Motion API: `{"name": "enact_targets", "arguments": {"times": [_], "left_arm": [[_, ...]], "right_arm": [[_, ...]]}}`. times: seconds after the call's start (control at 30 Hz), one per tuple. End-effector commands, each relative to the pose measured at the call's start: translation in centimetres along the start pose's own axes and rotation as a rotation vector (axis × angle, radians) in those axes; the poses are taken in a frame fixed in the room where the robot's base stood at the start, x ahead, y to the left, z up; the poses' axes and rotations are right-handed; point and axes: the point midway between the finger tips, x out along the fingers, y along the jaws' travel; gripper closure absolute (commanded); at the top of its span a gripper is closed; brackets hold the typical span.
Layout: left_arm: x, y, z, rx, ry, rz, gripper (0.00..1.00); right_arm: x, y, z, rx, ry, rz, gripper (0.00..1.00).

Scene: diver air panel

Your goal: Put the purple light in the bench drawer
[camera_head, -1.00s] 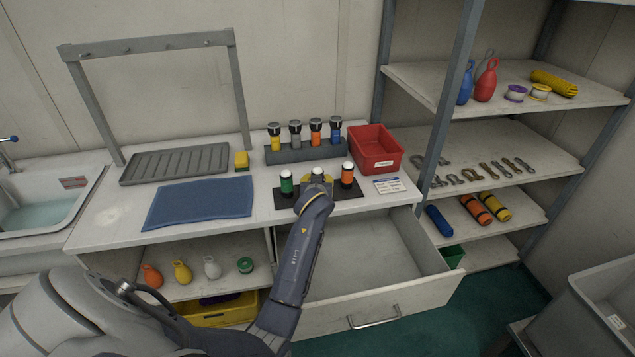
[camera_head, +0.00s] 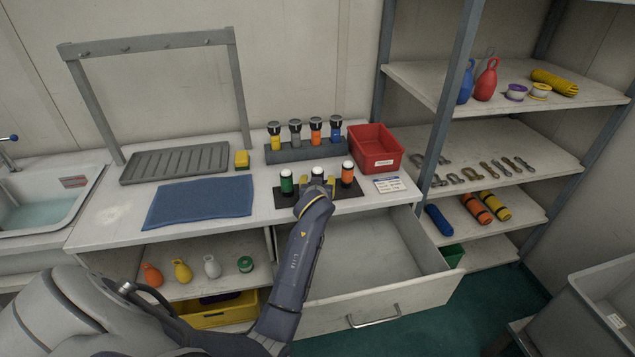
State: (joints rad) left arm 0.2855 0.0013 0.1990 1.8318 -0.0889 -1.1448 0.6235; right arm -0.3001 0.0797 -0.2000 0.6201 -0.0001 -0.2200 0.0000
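Three lights with white domes stand in a row on a dark mat (camera_head: 349,192) on the bench: a green one (camera_head: 286,183) at left, an orange one (camera_head: 347,175) at right, and a middle one (camera_head: 317,172). Only the middle light's white dome shows; my gripper hides its body, so I see no purple. My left gripper (camera_head: 318,184) is at this middle light, yellow finger parts showing on either side of it. Whether the fingers press on it I cannot tell. The bench drawer (camera_head: 385,306) is pulled out, and its visible inside looks empty. My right gripper is not in view.
A torch rack (camera_head: 290,155), a red bin (camera_head: 375,150) and a label card (camera_head: 389,185) are near the lights. A blue cloth (camera_head: 200,202) and a yellow sponge (camera_head: 242,160) lie to the left. My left forearm passes over the drawer's left part.

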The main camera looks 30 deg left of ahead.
Motion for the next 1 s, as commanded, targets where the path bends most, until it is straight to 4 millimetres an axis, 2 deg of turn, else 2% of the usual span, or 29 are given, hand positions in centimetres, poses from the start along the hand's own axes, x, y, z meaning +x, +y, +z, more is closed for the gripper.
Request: {"name": "enact_targets", "arguments": {"times": [0.2,0.37,0.4,0.6,1.0], "left_arm": [[-3.2,0.0,0.1,-0.003,-0.001,0.000,0.44],[-4.9,0.0,0.1,-0.002,-0.001,0.000,0.44],[-5.2,0.0,0.1,-0.002,-0.001,0.000,0.39],[-5.9,-0.1,0.0,-0.001,-0.001,-0.001,0.38],[-5.9,-0.1,0.0,-0.001,-0.001,-0.001,0.38]], "right_arm": [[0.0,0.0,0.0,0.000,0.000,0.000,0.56],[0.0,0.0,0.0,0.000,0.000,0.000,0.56],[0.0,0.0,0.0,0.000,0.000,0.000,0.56],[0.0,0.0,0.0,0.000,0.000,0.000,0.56],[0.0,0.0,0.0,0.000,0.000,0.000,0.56]]}}
